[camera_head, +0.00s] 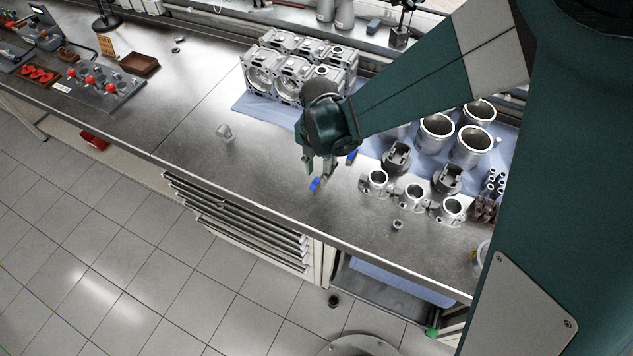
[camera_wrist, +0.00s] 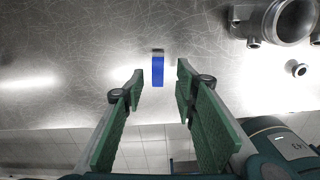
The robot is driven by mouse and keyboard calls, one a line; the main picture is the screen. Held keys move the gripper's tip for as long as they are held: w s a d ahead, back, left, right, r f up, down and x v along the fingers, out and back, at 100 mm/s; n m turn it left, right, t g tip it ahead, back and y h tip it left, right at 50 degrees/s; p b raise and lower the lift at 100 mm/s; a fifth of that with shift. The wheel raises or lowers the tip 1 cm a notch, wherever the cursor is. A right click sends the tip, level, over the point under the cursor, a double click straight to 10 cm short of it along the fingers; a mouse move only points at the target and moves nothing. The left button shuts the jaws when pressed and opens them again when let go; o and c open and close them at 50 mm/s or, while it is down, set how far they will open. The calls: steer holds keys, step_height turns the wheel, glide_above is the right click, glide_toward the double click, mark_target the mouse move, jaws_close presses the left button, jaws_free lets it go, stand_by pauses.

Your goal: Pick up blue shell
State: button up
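A small blue block-like piece, which I take as the blue shell (camera_head: 315,184), lies on the metal bench just below my gripper (camera_head: 318,170). In the wrist view the blue shell (camera_wrist: 158,71) shows as an upright blue rectangle with a dark far end, in the gap between the fingertips of my gripper (camera_wrist: 160,70). The fingers are spread, with a gap on each side of the blue piece, and hold nothing. Whether the tips are level with the piece or above it I cannot tell. A second blue piece (camera_head: 351,157) shows just right of the gripper.
Metal housings (camera_head: 376,183) and a small ring (camera_head: 397,224) lie to the right. Cylinder liners (camera_head: 436,132) and an engine block (camera_head: 284,76) stand behind on blue mats. A pale small part (camera_head: 224,132) lies left. The bench's front edge (camera_head: 258,207) is close; bench between is clear.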

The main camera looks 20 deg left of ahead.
mark_target(317, 180)
steer(key=shift+a+f, duration=0.2)
steer(key=shift+f, duration=1.35)
steer(key=shift+s+f, duration=0.1)
steer(key=shift+f, duration=0.85)
steer(key=shift+c, duration=0.4)
jaws_close()
